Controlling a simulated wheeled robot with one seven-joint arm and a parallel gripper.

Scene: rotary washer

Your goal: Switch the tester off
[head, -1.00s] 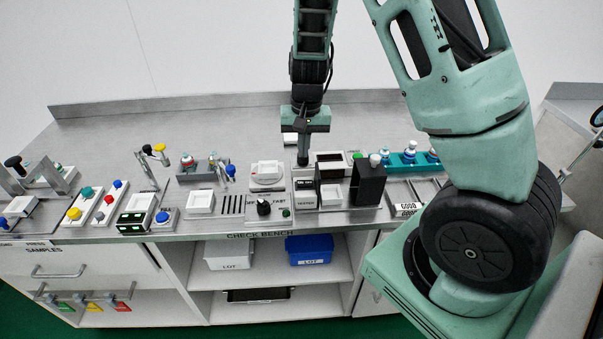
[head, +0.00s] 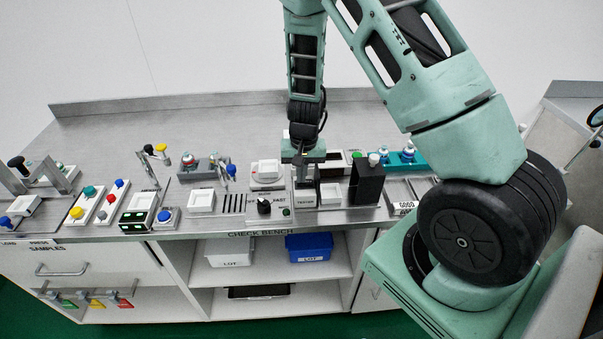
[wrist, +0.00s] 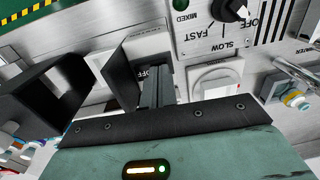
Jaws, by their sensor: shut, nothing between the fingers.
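The tester (head: 303,204), with a label on its front, stands at the front of the bench right of the dark knob. My gripper (head: 303,181) is over it, pointing down, with its fingers together and nothing between them. In the wrist view my shut fingers (wrist: 157,82) reach down beside an OFF marking (wrist: 143,73) and a dark upright plate (wrist: 122,76). The tester's switch itself is hidden behind the fingers or too small to make out. I cannot tell whether the fingertips touch it.
A dark knob (head: 264,206) with OFF, SLOW and FAST markings is to the left. A tall black holder (head: 369,184) and a white tray (head: 331,194) stand close on the right. The back of the bench is clear.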

